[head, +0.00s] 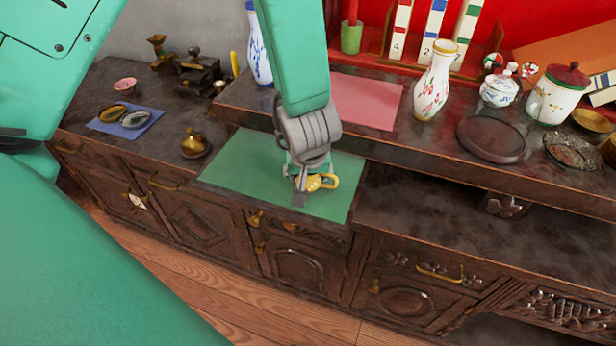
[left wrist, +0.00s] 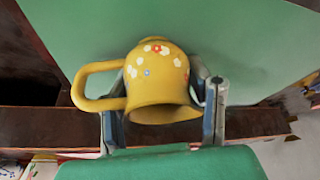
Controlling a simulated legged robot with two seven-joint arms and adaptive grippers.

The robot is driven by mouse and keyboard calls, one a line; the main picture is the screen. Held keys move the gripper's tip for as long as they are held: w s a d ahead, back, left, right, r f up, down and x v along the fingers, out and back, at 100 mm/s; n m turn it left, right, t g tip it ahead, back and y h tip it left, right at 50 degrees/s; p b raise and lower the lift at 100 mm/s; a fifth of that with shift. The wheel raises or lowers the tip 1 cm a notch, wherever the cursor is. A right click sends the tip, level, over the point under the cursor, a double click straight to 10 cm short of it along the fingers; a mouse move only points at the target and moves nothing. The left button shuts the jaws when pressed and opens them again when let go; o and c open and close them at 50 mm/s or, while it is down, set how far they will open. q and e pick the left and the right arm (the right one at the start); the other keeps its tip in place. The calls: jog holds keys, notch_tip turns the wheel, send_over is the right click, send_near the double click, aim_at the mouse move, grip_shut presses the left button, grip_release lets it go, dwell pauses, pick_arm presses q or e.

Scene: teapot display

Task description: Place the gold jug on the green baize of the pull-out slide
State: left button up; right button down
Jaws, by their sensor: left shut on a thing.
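The gold jug (head: 326,181) is yellow with painted flowers and a loop handle. In the left wrist view the jug (left wrist: 158,80) fills the space between my fingers, its handle to the left and its flared end toward the gripper. My left gripper (head: 309,181) is shut on it; it also shows in the left wrist view (left wrist: 166,98). In the head view the jug appears over the green baize (head: 246,163) of the pull-out slide, near its front right part. I cannot tell whether jug and baize touch. The baize (left wrist: 250,40) lies behind the jug in the wrist view. My right gripper is not in view.
The raised shelf holds a pink mat (head: 372,100), a white floral bottle (head: 434,82), a dark round tray (head: 491,139) and a lidded jar (head: 557,94). A brass pot (head: 194,144) stands left of the baize. The baize around the jug is bare.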

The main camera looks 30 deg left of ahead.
pick_arm(q)
jog(key=shift+r, duration=0.1)
jog(key=shift+s, duration=0.1)
jog(key=o, duration=1.3)
jog(key=p+v, duration=0.6)
jog(key=v, duration=0.6)
jog(key=shift+s, duration=0.1)
